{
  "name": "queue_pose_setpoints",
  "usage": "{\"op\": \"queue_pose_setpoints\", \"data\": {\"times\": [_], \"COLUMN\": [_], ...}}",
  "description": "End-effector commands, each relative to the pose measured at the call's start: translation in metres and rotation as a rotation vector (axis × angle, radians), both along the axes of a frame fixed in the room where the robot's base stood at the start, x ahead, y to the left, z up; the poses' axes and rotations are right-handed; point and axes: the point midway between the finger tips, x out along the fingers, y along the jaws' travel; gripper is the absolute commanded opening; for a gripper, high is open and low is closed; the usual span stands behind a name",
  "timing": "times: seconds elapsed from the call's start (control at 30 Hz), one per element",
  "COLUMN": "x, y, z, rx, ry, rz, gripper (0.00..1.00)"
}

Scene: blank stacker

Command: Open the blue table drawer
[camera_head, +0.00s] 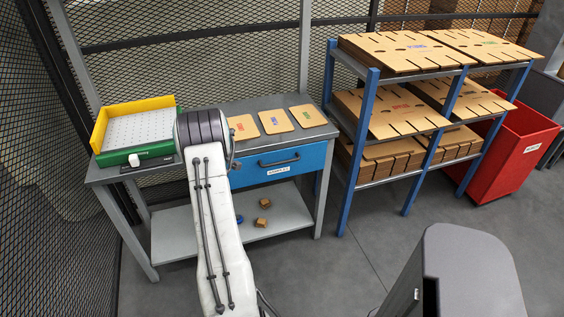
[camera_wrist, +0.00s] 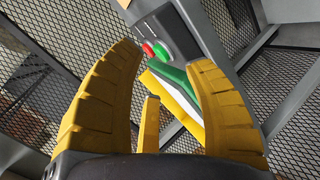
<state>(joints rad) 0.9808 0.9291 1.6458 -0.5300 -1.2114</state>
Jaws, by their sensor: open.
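The blue drawer (camera_head: 262,168) sits under the grey table top, with a dark bar handle (camera_head: 279,161) and a white label on its front. Its front looks flush with the table, so it appears closed. My white arm stands in front of the table and covers the drawer's left part. In the head view my gripper is hidden behind my arm.
A green and yellow tray device (camera_head: 137,130) stands on the table's left end. Several tan cards (camera_head: 275,122) lie on the table (camera_head: 232,108). A blue-framed rack (camera_head: 364,130) with cardboard sheets stands close on the right, beside a red bin (camera_head: 512,150). Mesh fencing runs behind.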

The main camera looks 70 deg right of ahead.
Motion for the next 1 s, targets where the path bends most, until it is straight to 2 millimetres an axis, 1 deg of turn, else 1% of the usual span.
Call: {"op": "queue_pose_setpoints", "data": {"times": [0.03, 0.07, 0.1, 0.17, 0.2, 0.3, 0.4, 0.5, 0.6, 0.7, 0.83, 1.0], "x": [-0.024, -0.035, -0.052, -0.077, -0.093, -0.131, -0.161, -0.185, -0.199, -0.208, -0.21, -0.207], "y": [-0.024, -0.035, -0.05, -0.067, -0.077, -0.094, -0.104, -0.109, -0.111, -0.113, -0.117, -0.127], "z": [-0.023, -0.032, -0.044, -0.062, -0.073, -0.097, -0.116, -0.129, -0.138, -0.142, -0.144, -0.145], "rx": [-0.041, -0.073, -0.112, -0.168, -0.202, -0.277, -0.335, -0.377, -0.404, -0.42, -0.426, -0.426], "ry": [0.023, 0.037, 0.054, 0.084, 0.103, 0.152, 0.194, 0.226, 0.249, 0.262, 0.268, 0.267], "rz": [-0.027, -0.038, -0.054, -0.077, -0.091, -0.125, -0.154, -0.177, -0.191, -0.199, -0.201, -0.202], "gripper": [0.47, 0.47, 0.47, 0.47, 0.47, 0.47, 0.47, 0.47, 0.47, 0.47, 0.47, 0.47]}}
